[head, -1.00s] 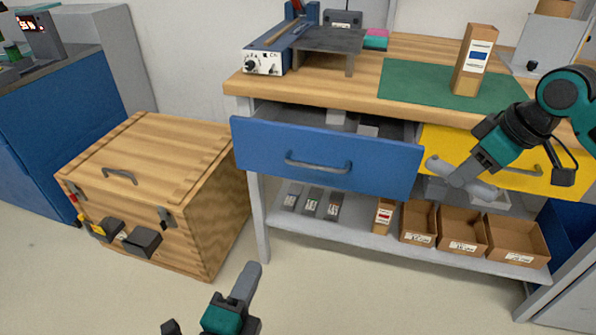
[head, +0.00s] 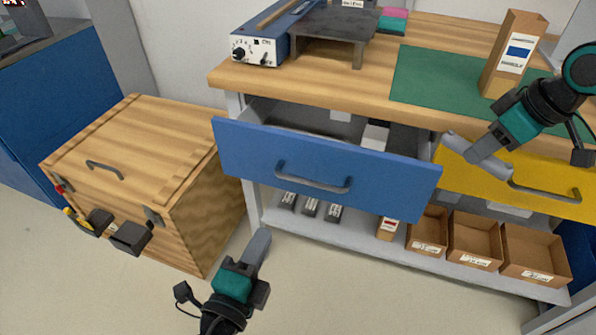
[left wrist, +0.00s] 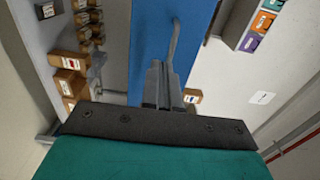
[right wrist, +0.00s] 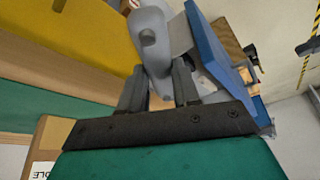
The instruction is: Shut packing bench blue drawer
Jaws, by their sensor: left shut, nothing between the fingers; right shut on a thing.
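The packing bench's blue drawer (head: 240,155) is pulled out, its inside and some small boxes showing above its front. Its grey bar handle (head: 315,182) runs across the front; the drawer front and handle also show in the left wrist view (left wrist: 147,35). My left gripper (head: 262,238) is shut and empty, below and left of the handle, apart from it in the head view. My right gripper (head: 482,150) is shut on a grey rounded object (right wrist: 150,35), held beside the drawer's right end, in front of the yellow drawer. Whether the object touches either drawer is unclear.
The yellow drawer (head: 560,192) sits right of the blue one. A wooden chest (head: 130,150) stands on the floor at left. The bench's lower shelf (head: 370,243) holds cardboard bins. A tall carton (head: 515,50) stands on the green mat (head: 440,85). Floor in front is clear.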

